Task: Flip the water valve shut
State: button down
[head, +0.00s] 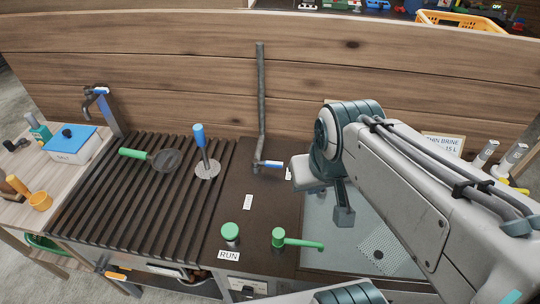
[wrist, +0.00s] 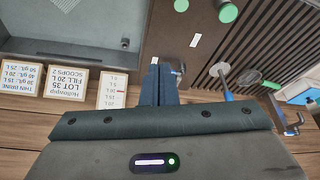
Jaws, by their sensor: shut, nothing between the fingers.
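The pipe valve (head: 257,167) sits at the foot of a grey vertical pipe (head: 261,90) against the wooden back wall. Its blue lever (head: 271,164) points right, roughly level, across the pipe. My gripper (head: 343,215) is shut and empty, pointing down to the right of the lever and apart from it in the head view. In the wrist view, the shut fingers (wrist: 158,68) appear just left of the grey valve part (wrist: 176,69). They hide most of the lever there, so I cannot tell whether they touch it.
A sink (head: 330,225) lies under my arm at right. A green tap (head: 295,242) and green knob (head: 231,231) stand in front. A blue-handled tool (head: 200,140) and strainer (head: 165,158) rest on the slatted drainer (head: 140,195). Another blue-handled tap (head: 96,95) is at far left.

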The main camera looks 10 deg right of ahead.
jog(key=w+f+m+h+b, duration=0.1)
jog(key=w+f+b, duration=0.2)
jog(key=w, duration=0.6)
jog(key=w+f+m+b, duration=0.1)
jog(key=w+f+b, duration=0.1)
jog(key=w, duration=0.8)
jog(key=m+b, duration=0.2)
jog(key=b, duration=0.3)
send_over(267, 164)
jog(key=w+d, duration=0.3)
jog(key=d, duration=0.1)
notch_tip(267, 164, down, 15)
jog(key=shift+s+a, duration=0.15)
jog(key=shift+a, duration=0.1)
jog(key=p+x, duration=0.2)
jog(key=x, duration=0.8)
jog(key=shift+s, duration=0.1)
jog(key=s, duration=0.1)
jog(key=s+a, duration=0.1)
jog(key=s, duration=0.1)
jog(key=shift+r+p, duration=0.2)
jog(key=shift+p, duration=0.1)
jog(key=shift+s+f, duration=0.1)
jog(key=shift+s, duration=0.3)
jog(key=shift+a, duration=0.1)
